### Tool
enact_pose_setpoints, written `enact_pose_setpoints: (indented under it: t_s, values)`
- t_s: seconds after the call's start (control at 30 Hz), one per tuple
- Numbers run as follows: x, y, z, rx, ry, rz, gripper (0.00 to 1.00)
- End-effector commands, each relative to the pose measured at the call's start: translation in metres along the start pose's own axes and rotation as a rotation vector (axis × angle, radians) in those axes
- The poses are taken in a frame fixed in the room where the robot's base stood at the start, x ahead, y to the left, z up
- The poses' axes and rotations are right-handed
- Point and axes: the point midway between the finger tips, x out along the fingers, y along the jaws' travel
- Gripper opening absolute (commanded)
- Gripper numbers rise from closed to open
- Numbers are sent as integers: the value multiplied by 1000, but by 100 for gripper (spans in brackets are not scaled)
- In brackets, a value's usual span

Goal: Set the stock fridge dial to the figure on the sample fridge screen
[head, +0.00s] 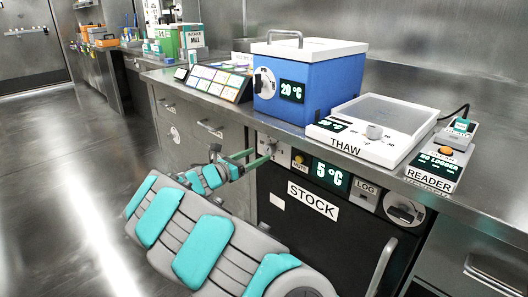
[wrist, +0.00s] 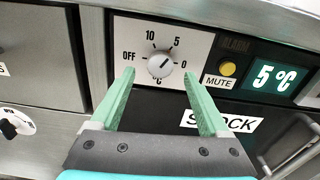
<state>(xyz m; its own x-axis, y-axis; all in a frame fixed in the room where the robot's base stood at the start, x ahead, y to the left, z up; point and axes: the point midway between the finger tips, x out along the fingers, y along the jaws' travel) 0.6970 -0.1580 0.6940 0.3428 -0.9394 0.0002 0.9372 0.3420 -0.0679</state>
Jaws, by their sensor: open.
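The stock fridge (head: 325,250) is a black-fronted unit under the counter with a STOCK label. Its dial (wrist: 160,65) is a pale round knob on a white plate marked OFF, 10, 5, 0 and °C; its pointer seems to face right, between 5 and 0. The stock fridge screen (wrist: 275,79) reads 5 °C, as in the head view (head: 332,176). My gripper (wrist: 158,76) is open and empty, its green fingertips on either side of the dial; I cannot tell whether they touch it. It also shows in the head view (head: 249,158). I see no screen labelled as the sample fridge.
A yellow MUTE button (wrist: 227,69) sits right of the dial, near the LOG panel (head: 365,194). On the counter stand a blue box (head: 315,90) with a 20 °C screen, a THAW unit (head: 340,137) and a READER (head: 435,166). The floor at left is clear.

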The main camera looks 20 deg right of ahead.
Motion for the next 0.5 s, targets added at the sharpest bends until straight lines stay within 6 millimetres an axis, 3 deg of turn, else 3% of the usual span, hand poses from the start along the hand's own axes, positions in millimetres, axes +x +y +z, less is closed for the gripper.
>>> enact_pose_setpoints:
  t_s: [0.2, 0.5]
  values:
    - [31, -1, 0, 0, 0, -2, 79]
    - [42, 0, 0, 2, 0, -1, 79]
